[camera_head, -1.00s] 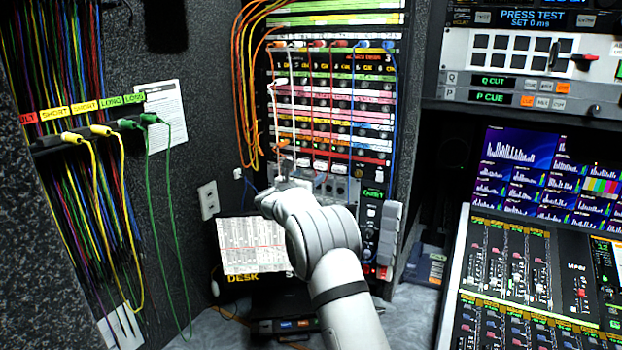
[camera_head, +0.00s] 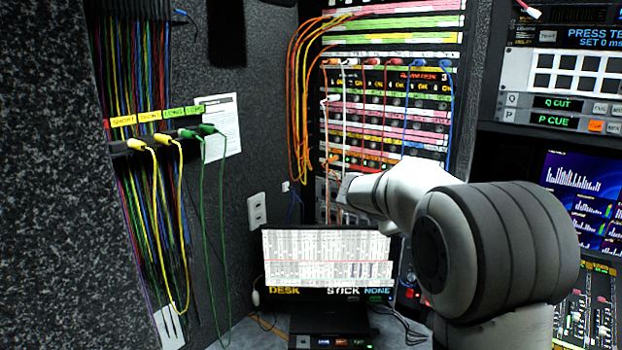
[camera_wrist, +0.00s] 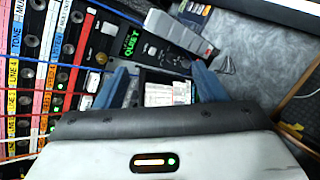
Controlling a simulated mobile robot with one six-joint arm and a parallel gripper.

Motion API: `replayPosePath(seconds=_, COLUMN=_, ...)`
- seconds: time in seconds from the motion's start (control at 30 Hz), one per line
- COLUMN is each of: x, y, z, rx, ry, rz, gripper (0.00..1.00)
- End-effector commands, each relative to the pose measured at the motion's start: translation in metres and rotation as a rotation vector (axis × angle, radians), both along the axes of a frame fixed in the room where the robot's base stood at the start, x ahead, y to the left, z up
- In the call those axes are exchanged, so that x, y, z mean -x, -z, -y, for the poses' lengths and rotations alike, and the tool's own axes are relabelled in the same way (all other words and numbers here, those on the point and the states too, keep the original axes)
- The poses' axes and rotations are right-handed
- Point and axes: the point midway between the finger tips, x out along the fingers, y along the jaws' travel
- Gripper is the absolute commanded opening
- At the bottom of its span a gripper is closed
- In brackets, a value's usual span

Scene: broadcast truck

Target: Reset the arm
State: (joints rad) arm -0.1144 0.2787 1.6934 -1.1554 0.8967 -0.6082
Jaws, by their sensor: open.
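My gripper (camera_wrist: 155,88) shows in the wrist view with its two blue fingers spread apart and nothing between them. Beyond the fingers is the small screen with a white table on it (camera_wrist: 168,94). In the head view my white arm reaches in from the lower right toward the patch panel (camera_head: 390,120), and the arm's bulk hides the gripper's fingers and the panel's lower right part.
Patch cords in red, white and blue hang across the panel. Yellow cables (camera_head: 155,200) and green cables (camera_head: 222,190) hang from the left wall. A desk screen (camera_head: 326,258) stands below the panel. A mixing console (camera_head: 588,310) is at the lower right.

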Motion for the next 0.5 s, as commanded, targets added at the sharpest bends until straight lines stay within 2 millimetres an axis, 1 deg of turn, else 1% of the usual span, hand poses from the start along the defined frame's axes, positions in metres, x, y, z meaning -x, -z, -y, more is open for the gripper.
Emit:
replayPosePath(seconds=0.03, x=0.03, y=-0.002, z=0.003, rx=-0.09, ry=0.06, rz=0.024, gripper=0.64)
replayPosePath(seconds=0.13, x=0.084, y=0.005, z=0.004, rx=-0.273, ry=0.189, rz=0.064, gripper=0.64)
replayPosePath(seconds=0.23, x=0.138, y=0.014, z=-0.001, rx=-0.452, ry=0.324, rz=0.103, gripper=0.64)
replayPosePath(seconds=0.27, x=0.154, y=0.017, z=-0.003, rx=-0.504, ry=0.366, rz=0.114, gripper=0.64)
replayPosePath(seconds=0.3, x=0.175, y=0.022, z=-0.007, rx=-0.574, ry=0.423, rz=0.129, gripper=0.64)
replayPosePath(seconds=0.37, x=0.207, y=0.03, z=-0.013, rx=-0.677, ry=0.511, rz=0.149, gripper=0.64)
replayPosePath(seconds=0.4, x=0.227, y=0.036, z=-0.019, rx=-0.745, ry=0.571, rz=0.163, gripper=0.64)
replayPosePath(seconds=0.47, x=0.257, y=0.045, z=-0.028, rx=-0.844, ry=0.66, rz=0.181, gripper=0.64)
replayPosePath(seconds=0.5, x=0.276, y=0.052, z=-0.034, rx=-0.909, ry=0.719, rz=0.192, gripper=0.64)
